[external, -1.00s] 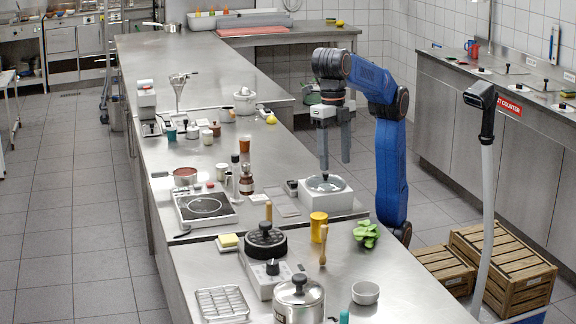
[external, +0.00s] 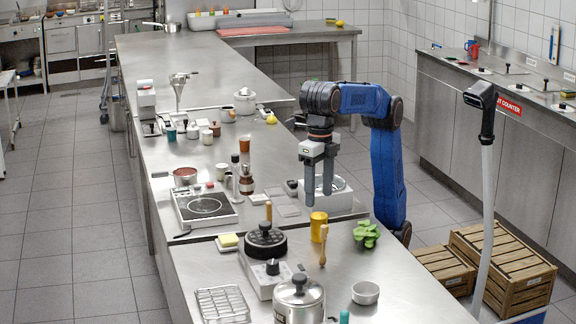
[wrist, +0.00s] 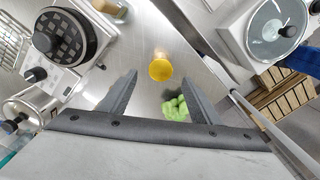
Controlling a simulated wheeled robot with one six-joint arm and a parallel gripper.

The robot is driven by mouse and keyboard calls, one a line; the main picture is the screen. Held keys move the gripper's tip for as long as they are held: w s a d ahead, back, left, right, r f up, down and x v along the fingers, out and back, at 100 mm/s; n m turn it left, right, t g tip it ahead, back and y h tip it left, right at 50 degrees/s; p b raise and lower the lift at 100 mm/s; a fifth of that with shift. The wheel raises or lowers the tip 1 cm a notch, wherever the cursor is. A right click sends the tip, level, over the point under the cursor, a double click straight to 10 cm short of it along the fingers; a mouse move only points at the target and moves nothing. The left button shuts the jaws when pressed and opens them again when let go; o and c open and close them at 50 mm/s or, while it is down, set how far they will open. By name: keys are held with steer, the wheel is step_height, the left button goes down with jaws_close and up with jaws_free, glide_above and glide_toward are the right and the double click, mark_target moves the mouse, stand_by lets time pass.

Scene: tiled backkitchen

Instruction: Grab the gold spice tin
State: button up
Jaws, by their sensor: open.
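The gold spice tin (external: 318,226) is a small yellow-gold cylinder standing upright on the steel counter. In the wrist view the tin (wrist: 161,68) shows from above, beyond and between my fingertips. My gripper (external: 319,203) points down in the external view, with its fingertips just above or behind the tin; the exact gap is hard to tell. In the wrist view my gripper (wrist: 160,78) has its two fingers spread wide with nothing held between them.
A black round-topped appliance (external: 266,243) is at the left, a lidded steel pot (external: 298,298) in front. A white scale-like device (external: 333,197) stands behind.

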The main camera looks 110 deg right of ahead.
mark_target(319, 215)
step_height(319, 215, down, 11)
steer(key=shift+r, duration=0.15)
steer(key=c, duration=1.2)
